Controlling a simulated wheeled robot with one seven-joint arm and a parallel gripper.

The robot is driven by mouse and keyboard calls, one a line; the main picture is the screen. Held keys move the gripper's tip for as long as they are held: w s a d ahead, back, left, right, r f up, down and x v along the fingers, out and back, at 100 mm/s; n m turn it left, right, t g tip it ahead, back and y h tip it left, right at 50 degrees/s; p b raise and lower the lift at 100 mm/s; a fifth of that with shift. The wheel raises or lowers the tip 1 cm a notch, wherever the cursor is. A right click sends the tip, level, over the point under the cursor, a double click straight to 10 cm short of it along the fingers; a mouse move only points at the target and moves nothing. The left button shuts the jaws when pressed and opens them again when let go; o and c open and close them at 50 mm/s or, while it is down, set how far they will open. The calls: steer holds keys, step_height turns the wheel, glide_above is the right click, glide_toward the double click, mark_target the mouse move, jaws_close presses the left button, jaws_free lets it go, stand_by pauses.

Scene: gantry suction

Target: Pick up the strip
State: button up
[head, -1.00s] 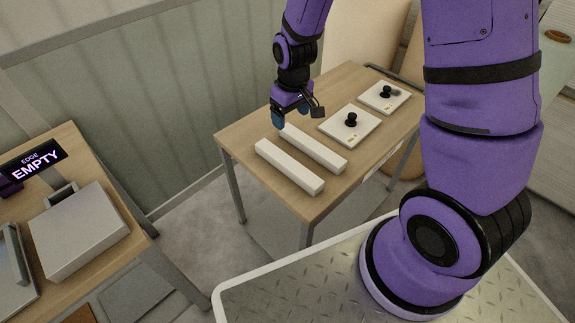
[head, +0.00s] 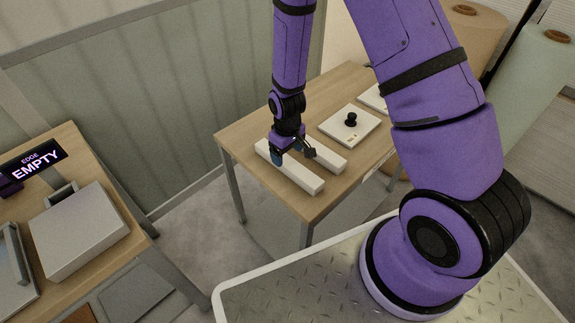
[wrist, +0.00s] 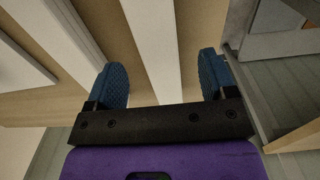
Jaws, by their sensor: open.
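Two long white strips lie side by side on a wooden table. The front strip (head: 304,178) is partly hidden by my gripper (head: 292,154) in the head view. The other strip (head: 328,158) lies just behind it. My gripper is open, pointing down over the front strip. In the wrist view the front strip (wrist: 152,45) runs between the two blue finger pads, with gaps on both sides. The other strip (wrist: 66,32) shows left of the left finger. The remaining height above the strip is hard to tell.
The table (head: 235,140) also carries a white plate with a black knob (head: 350,122) and a second plate (head: 376,97). A bench at left holds a grey box (head: 78,232) and a sign reading "EDGE EMPTY" (head: 36,165). A ribbed wall (head: 130,110) stands behind.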

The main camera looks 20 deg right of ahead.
mark_target(287, 161)
steer(key=shift+w+d+f, duration=0.1)
steer(key=shift+w+f, duration=0.05)
steer(key=shift+f, duration=2.45)
steer(key=c, duration=1.2)
steer(key=shift+r, duration=0.15)
